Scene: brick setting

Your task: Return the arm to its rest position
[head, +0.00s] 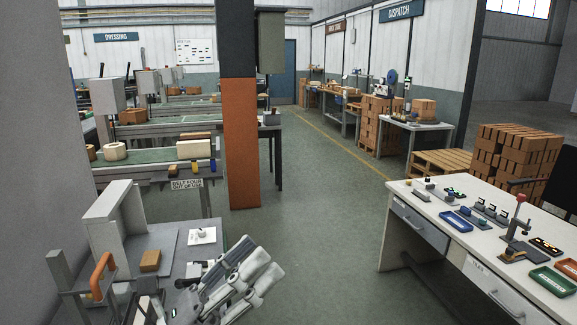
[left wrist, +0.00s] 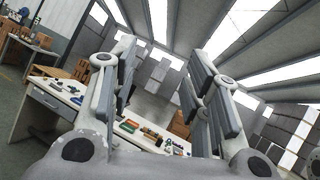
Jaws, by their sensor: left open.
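My left gripper (head: 258,263) is at the bottom middle of the head view, beside the right edge of the grey work table (head: 165,240). Its fingers point up and to the right, over open floor. In the left wrist view its two fingers (left wrist: 160,60) stand wide apart with nothing between them. The wrist camera looks past them to a white bench (left wrist: 45,105) and the roof. My right gripper does not show in either view.
A brown brick (head: 150,260) and a white card (head: 202,236) lie on the grey table, near an orange handle (head: 103,275). An orange and black column (head: 240,140) stands beyond. A white bench (head: 450,215) with tools is at right. The floor between is clear.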

